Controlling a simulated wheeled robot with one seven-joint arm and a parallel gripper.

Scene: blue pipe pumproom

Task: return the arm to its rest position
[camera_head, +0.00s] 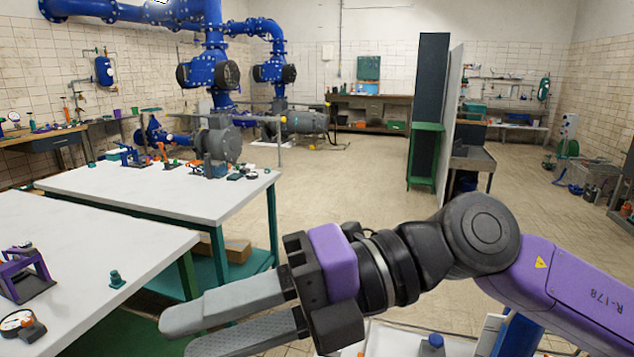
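My arm reaches in from the lower right, with a purple link and dark joints, and bends at a large round dark joint. My gripper (178,337) points left, in front of the white worktables. Its two grey fingers are apart, with a narrow gap and the ribbed pad of the lower finger showing. Nothing is seen between them. The lower fingertip is close to the bottom edge of the picture.
A near white table (100,245) bears a purple stand (25,275), a gauge (20,324) and a small green part (117,279). Behind it stands another white table (150,195). A dark partition (430,95) stands right of centre. Tiled floor (340,180) is open between.

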